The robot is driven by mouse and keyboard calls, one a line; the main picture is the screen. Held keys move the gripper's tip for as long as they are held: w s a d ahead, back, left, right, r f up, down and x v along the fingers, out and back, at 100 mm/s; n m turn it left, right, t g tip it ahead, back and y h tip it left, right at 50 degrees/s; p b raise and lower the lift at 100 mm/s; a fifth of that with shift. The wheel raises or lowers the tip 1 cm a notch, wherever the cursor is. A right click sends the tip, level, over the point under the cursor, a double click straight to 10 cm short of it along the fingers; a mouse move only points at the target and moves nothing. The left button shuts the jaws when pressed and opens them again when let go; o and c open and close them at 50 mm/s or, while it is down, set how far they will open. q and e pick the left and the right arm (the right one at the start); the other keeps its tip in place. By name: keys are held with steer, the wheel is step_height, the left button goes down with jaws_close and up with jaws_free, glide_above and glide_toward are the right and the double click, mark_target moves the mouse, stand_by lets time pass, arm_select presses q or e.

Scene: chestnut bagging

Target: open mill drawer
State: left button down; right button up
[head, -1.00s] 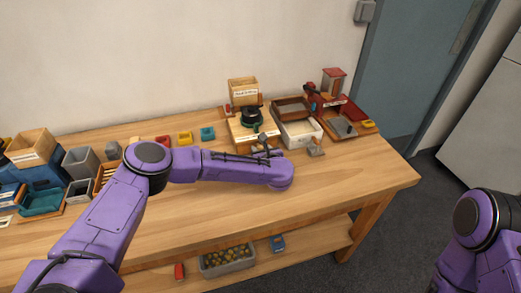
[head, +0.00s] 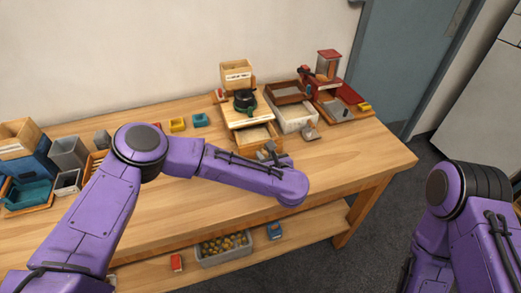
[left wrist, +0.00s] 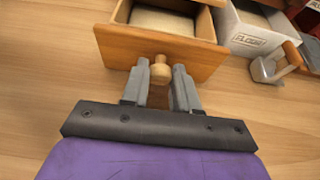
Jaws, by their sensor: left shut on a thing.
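The mill (head: 245,102) stands at the back of the table, with a wooden hopper on top and a dark round middle. Its wooden drawer (head: 256,136) sticks out of the base toward me. In the left wrist view the drawer front (left wrist: 118,44) has a round wooden knob (left wrist: 160,72), and a pale surface shows inside. My left gripper (head: 268,151) is at the drawer front. Its two grey fingers are shut on the knob, one on each side. My right gripper is out of view; only my right arm shows.
A white box (left wrist: 250,38) with a flour label stands right of the drawer, with a metal scoop (left wrist: 275,68) beside it. A red-framed device (head: 328,70) is further right. Small coloured trays and bins lie left. The table front is clear apart from my arm.

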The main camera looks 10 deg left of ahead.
arm_select(q)
steer(key=shift+s+d+f, duration=0.1)
steer(key=shift+s+f, duration=0.05)
steer(key=shift+f, duration=0.1)
steer(key=c, duration=0.9)
jaws_free()
steer(key=shift+o, duration=0.2)
steer(key=shift+r, duration=0.15)
steer(key=shift+s+d+r, duration=0.15)
steer(key=shift+s+d, duration=0.1)
steer(key=shift+s, duration=0.1)
steer(key=b+v, duration=0.3)
steer(key=v, duration=0.5)
steer(key=shift+s+d+r, duration=0.1)
steer(key=shift+s+d, duration=0.15)
steer(key=shift+s, duration=0.05)
steer(key=shift+s+d+r, duration=0.15)
steer(key=shift+s+r, duration=0.1)
steer(key=shift+s, duration=0.15)
